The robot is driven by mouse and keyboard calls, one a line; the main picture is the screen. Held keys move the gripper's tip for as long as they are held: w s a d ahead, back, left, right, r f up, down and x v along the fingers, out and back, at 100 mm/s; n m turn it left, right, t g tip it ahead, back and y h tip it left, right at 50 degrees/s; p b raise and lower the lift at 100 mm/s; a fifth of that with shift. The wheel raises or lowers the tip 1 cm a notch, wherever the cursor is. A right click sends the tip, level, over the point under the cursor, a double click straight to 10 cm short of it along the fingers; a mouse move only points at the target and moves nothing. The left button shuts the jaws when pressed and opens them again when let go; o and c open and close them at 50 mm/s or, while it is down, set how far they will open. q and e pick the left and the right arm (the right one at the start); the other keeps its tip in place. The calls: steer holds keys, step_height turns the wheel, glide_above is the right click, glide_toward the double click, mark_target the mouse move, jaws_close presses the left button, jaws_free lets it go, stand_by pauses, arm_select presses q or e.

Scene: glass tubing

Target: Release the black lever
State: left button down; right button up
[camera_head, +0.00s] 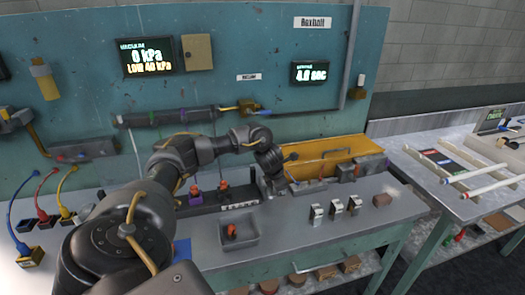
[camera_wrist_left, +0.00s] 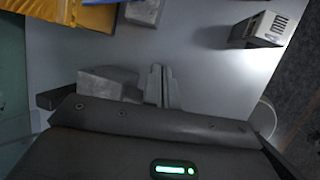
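My left arm reaches across the bench from the lower left in the head view. Its gripper (camera_head: 273,182) is low over the bench, just left of the yellow tray (camera_head: 325,157). A small black knob (camera_head: 291,157), possibly the black lever's end, shows beside my wrist; most of any lever there is hidden. In the left wrist view, the dark gripper body with a green light fills the bottom. I cannot tell whether the fingers are open or touch the lever. My right gripper is not in view.
A grey bin (camera_head: 238,240) holding an orange-red item stands in front. Several small metal blocks (camera_head: 336,208) are on the right of the bench; one marked "4 mm" (camera_wrist_left: 262,28) shows in the wrist view. A display (camera_head: 146,56) reads 0 kPa, "LOW 40 kPa".

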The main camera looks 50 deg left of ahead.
arm_select(q)
steer(key=shift+d+f, duration=0.1)
stand_by(0.5)
step_height(320, 180, up, 14)
steer(key=s+d+p, duration=0.1)
steer(key=d+p, duration=0.1)
steer(key=p, duration=0.1)
steer(key=shift+d, duration=0.2)
steer(key=shift+f, duration=0.1)
stand_by(0.4)
